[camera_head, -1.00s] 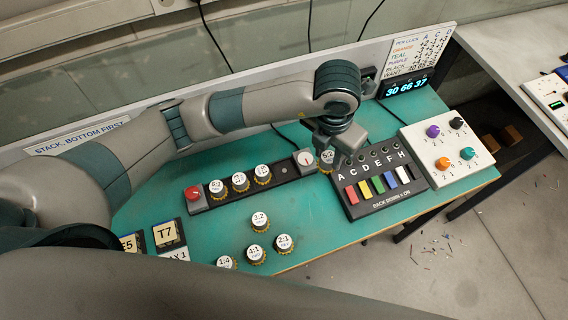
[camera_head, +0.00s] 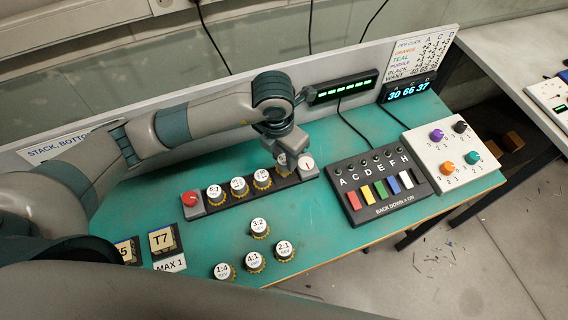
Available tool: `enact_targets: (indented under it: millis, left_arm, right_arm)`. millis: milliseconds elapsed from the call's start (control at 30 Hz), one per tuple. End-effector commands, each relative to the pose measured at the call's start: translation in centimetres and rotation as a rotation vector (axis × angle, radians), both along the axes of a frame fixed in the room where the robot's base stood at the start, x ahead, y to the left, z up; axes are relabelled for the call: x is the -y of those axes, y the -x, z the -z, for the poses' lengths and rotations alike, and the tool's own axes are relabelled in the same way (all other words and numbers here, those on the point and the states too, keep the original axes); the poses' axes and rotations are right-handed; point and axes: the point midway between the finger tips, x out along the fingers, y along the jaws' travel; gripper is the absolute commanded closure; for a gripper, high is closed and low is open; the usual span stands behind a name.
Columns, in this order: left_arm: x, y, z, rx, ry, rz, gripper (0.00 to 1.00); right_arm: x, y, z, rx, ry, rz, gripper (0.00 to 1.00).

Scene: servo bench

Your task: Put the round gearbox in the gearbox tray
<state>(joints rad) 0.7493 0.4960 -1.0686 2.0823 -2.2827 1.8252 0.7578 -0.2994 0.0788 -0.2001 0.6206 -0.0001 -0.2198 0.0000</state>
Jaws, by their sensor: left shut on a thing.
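The dark gearbox tray (camera_head: 222,209) lies along the middle of the teal bench. Three round gearboxes with white labels stand in it: one marked 6:1 (camera_head: 214,191), a middle one (camera_head: 238,186) and another (camera_head: 262,178). My left gripper (camera_head: 287,166) is over the tray's right part, shut on a round gearbox (camera_head: 281,158). The gripper hides much of this gearbox, and I cannot tell whether it touches the tray. Loose gearboxes marked 3:2 (camera_head: 260,228), 4:1 (camera_head: 254,261), 2:1 (camera_head: 284,250) and 1:4 (camera_head: 223,272) stand in front. My right gripper is out of view.
A red knob (camera_head: 189,198) and a white dial (camera_head: 306,162) sit at the tray's ends. A switch box (camera_head: 380,207) and a white knob panel (camera_head: 438,184) stand to the right. A green-lit panel (camera_head: 344,87) is behind. The bench between tray and switch box is clear.

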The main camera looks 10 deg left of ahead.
Motion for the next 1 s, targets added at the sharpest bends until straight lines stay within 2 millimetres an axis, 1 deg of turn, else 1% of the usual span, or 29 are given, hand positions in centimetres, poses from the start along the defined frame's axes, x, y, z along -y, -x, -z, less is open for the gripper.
enact_targets:
  millis: [167, 400, 500, 800, 967, 1000]
  left_arm:
    - [0.0, 0.0, 0.4, 0.000, 0.000, 0.000, 0.94]
    - [0.0, 0.1, 3.3, -0.002, -0.001, 0.000, 0.94]
    - [0.0, 0.0, 4.0, 0.000, 0.000, -0.001, 0.94]
    - [0.0, 0.0, 4.0, 0.000, -0.001, 0.000, 0.94]
    - [0.0, 0.0, 4.4, 0.000, -0.001, 0.000, 0.94]
    - [0.0, 0.0, 4.3, 0.000, -0.001, 0.000, 0.65]
  right_arm:
    - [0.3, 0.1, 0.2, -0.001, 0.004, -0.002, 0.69]
    - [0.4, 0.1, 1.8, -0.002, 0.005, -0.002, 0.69]
    - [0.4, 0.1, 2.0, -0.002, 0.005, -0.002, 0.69]
    - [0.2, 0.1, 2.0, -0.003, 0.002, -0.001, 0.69]
    - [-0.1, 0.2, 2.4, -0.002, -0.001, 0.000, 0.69]
    - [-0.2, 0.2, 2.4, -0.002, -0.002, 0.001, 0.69]
